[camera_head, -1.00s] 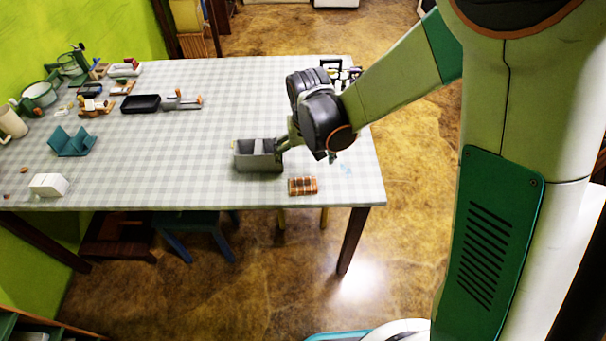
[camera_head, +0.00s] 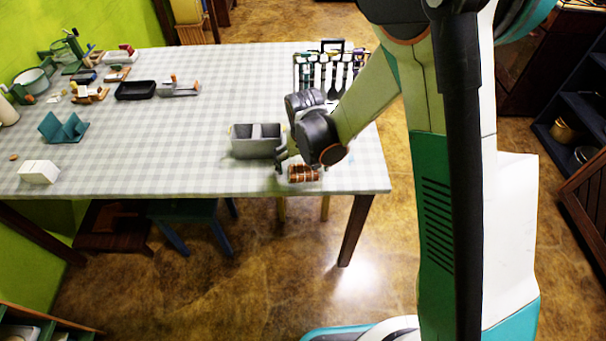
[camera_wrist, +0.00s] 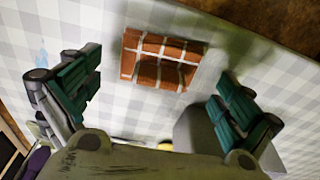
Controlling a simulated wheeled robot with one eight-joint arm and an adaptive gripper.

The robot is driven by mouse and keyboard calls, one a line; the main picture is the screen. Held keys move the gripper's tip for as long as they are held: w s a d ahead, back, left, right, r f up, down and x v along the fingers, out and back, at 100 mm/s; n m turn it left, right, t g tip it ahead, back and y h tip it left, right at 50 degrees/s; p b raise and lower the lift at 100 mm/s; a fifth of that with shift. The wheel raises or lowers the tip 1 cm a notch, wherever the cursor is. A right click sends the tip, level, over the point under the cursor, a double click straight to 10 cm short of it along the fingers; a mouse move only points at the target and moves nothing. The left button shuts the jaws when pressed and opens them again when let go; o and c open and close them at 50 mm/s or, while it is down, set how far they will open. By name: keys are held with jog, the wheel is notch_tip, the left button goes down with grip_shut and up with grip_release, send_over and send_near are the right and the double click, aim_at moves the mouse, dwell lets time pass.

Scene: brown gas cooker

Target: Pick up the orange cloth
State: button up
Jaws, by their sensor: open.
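The orange cloth (camera_head: 303,173) lies near the front right edge of the checked table. It is small, orange-brown with pale grid lines, and looks folded or bunched. In the wrist view the cloth (camera_wrist: 162,62) lies ahead of and between the two fingers, with a raised fold toward me. My gripper (camera_wrist: 157,98) is open, its two green-padded fingers spread wide and apart from the cloth. In the head view my gripper (camera_head: 282,160) is at the left side of the cloth, partly hidden by my wrist.
A grey two-compartment container (camera_head: 256,152) stands just left of the cloth; it also shows behind the right finger in the wrist view (camera_wrist: 190,130). A rack of utensils (camera_head: 325,72) stands at the back right. The table's front middle is clear.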

aim_at(303, 164)
jog(key=shift+f, duration=0.55)
jog(key=c, duration=1.1)
jog(key=shift+o, duration=0.2)
jog(key=shift+r, duration=0.15)
notch_tip(303, 164, up, 20)
jog(key=p, duration=0.7)
